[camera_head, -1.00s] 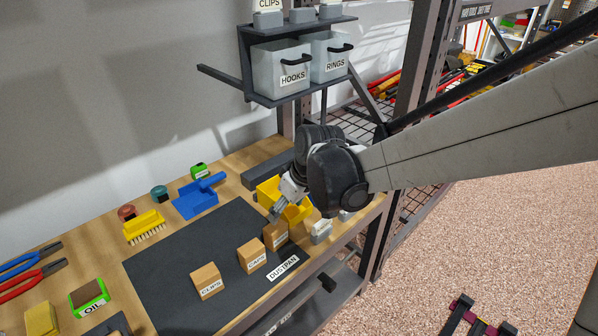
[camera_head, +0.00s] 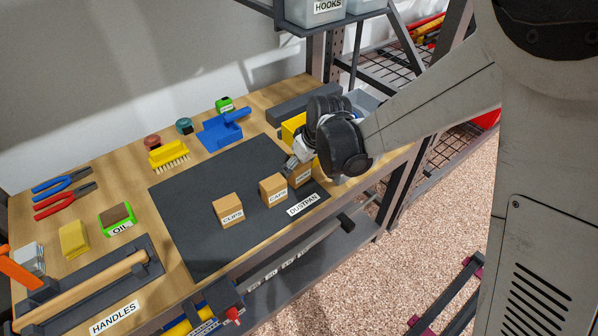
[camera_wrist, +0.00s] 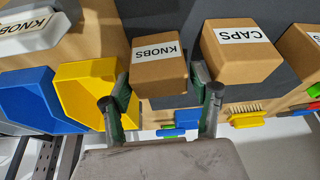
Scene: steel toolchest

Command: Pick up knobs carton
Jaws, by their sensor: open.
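The knobs carton (camera_wrist: 158,79) is a small brown box with a white KNOBS label, upside down in the wrist view. In the head view the knobs carton (camera_head: 302,177) stands at the right end of the dark mat's row, partly hidden by my gripper (camera_head: 291,165). My gripper (camera_wrist: 161,90) is open in the wrist view. Its two fingertips are at either side of the carton's near end. I cannot tell whether they touch it.
The caps carton (camera_head: 272,190) stands close beside it, with the clips carton (camera_head: 228,210) farther left on the dark mat (camera_head: 190,220). Yellow and blue bins (camera_wrist: 92,88) (camera_wrist: 35,100) lie close on the other side. A blue dustpan (camera_head: 220,130) is behind.

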